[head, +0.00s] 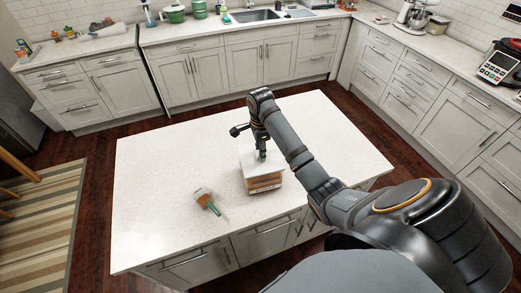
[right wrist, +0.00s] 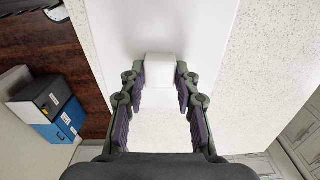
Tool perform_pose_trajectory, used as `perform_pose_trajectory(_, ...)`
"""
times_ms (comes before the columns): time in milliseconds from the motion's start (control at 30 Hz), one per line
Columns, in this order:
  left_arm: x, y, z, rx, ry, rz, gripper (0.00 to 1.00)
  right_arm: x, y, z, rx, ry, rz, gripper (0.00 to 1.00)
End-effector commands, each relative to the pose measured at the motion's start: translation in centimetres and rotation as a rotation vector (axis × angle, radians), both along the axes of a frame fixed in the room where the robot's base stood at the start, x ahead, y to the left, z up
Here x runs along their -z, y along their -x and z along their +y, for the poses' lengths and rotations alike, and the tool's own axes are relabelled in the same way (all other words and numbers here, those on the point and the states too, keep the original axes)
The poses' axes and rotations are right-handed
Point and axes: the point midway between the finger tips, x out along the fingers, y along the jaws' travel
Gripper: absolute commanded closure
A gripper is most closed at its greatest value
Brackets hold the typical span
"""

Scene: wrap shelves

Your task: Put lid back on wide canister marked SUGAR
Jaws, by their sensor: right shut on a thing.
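A wide tan canister (head: 264,182) stands on the white island top in the head view. A band with lettering runs along its front, too small to read surely. A flat white square lid (head: 247,158) lies over it, and I cannot tell whether it rests on the rim or hangs just above. My right gripper (head: 261,156) points straight down at the lid's middle. In the right wrist view, its fingers are shut on the lid's white block-shaped knob (right wrist: 160,70), and the white lid top (right wrist: 160,22) spreads below. My left gripper is not in view.
A small tan item with a green handle (head: 207,201) lies left of the canister. The white island top (head: 160,170) is otherwise mostly clear. Blue and dark boxes (right wrist: 58,119) show at the left of the right wrist view. Counters with a sink (head: 255,15) line the back.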

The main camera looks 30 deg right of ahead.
Motion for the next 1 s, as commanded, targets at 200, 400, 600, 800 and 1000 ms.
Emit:
perform_pose_trajectory(200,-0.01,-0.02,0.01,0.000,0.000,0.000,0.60,0.17,-0.02,-0.01,0.000,0.000,-0.001,1.00)
perform_pose_trajectory(400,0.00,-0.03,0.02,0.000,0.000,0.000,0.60,0.16,-0.02,-0.01,0.000,0.000,-0.001,0.64)
perform_pose_trajectory(600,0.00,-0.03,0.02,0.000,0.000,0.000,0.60,0.17,-0.02,-0.01,0.000,0.000,-0.001,0.43)
perform_pose_trajectory(800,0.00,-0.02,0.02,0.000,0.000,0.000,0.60,0.20,0.00,-0.01,0.000,0.000,0.000,0.40)
perform_pose_trajectory(1000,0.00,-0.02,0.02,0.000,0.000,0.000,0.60,0.19,0.00,-0.01,0.000,0.000,0.000,0.16)
